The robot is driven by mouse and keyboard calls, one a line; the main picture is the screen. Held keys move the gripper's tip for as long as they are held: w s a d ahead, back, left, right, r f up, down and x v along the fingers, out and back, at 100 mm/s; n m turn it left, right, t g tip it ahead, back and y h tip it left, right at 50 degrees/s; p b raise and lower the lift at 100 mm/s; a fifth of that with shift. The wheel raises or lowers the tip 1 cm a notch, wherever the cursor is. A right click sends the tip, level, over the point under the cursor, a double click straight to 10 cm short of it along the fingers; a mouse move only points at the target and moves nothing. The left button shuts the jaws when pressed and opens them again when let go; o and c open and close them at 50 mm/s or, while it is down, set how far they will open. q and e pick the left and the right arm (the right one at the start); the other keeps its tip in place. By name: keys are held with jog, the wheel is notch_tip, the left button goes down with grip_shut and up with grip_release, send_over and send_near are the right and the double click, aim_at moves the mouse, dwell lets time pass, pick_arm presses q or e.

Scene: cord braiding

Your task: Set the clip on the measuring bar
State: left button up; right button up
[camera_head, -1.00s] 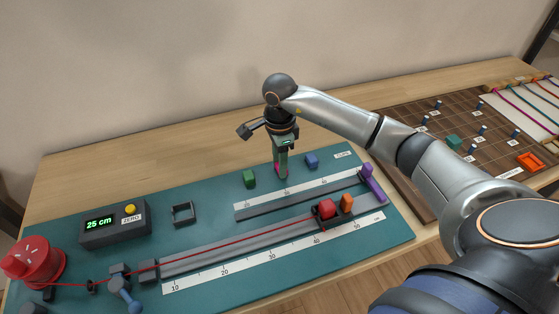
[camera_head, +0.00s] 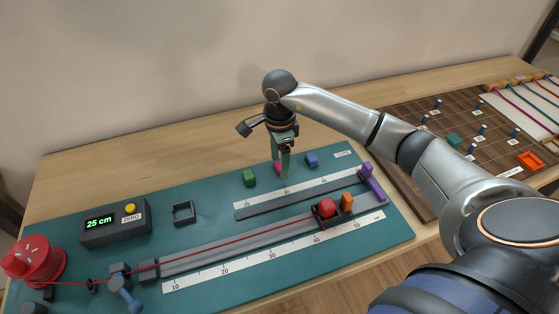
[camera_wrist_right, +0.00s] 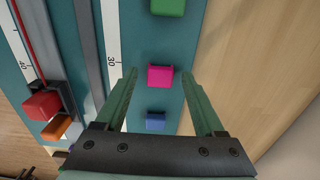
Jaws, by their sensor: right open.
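A pink clip (camera_head: 278,168) stands on the teal mat between a green clip (camera_head: 249,178) and a blue clip (camera_head: 311,160). My right gripper (camera_head: 286,174) points down at the pink clip and partly hides it. In the right wrist view the pink clip (camera_wrist_right: 161,76) shows in the space between the open, empty fingers (camera_wrist_right: 167,72), nearer the left one. A grey bar with a white scale (camera_head: 290,204) lies just in front of the clips. A longer grey bar (camera_head: 240,246) with its own scale lies nearer. My left gripper is out of view.
A red cord (camera_head: 205,259) runs from a red spool (camera_head: 33,260) along the longer bar to a red block (camera_head: 326,208), with an orange block (camera_head: 347,202) beside it. A purple lever (camera_head: 373,184) stands at the right. The display box (camera_head: 115,226) reads 25 cm.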

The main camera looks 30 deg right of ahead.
notch_tip(320, 180, up, 12)
jog(key=shift+f, duration=0.25)
